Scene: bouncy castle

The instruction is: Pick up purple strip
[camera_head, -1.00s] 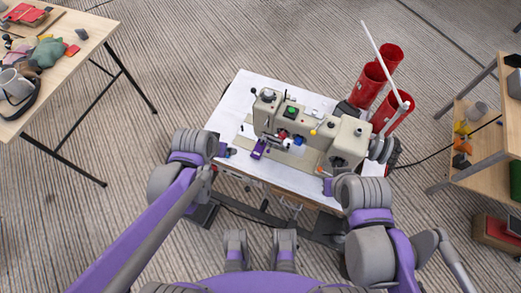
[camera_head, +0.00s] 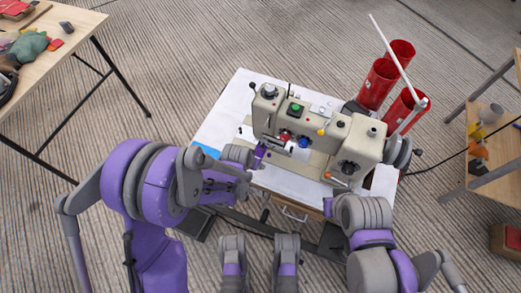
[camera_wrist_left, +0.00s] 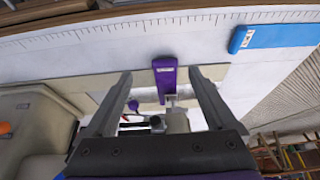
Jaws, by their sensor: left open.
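The purple strip (camera_head: 259,157) lies at the sewing machine's (camera_head: 308,133) needle area, on the left part of the machine. In the left wrist view the purple strip (camera_wrist_left: 165,80) has a small pale label and sits between the tips of my left gripper (camera_wrist_left: 160,76). Those jaws are open, with a gap on each side of the strip. In the head view my left gripper (camera_head: 250,158) is beside the strip, its fingers partly hidden. My right gripper (camera_head: 328,206) is near the table's front right edge; its fingers cannot be made out.
A blue piece (camera_head: 207,151) lies on the white table (camera_head: 222,118) at the left; it also shows in the left wrist view (camera_wrist_left: 275,36). Red cylinders (camera_head: 378,84) stand behind the machine. A wooden table (camera_head: 75,35) is at upper left, shelves (camera_head: 465,160) at right.

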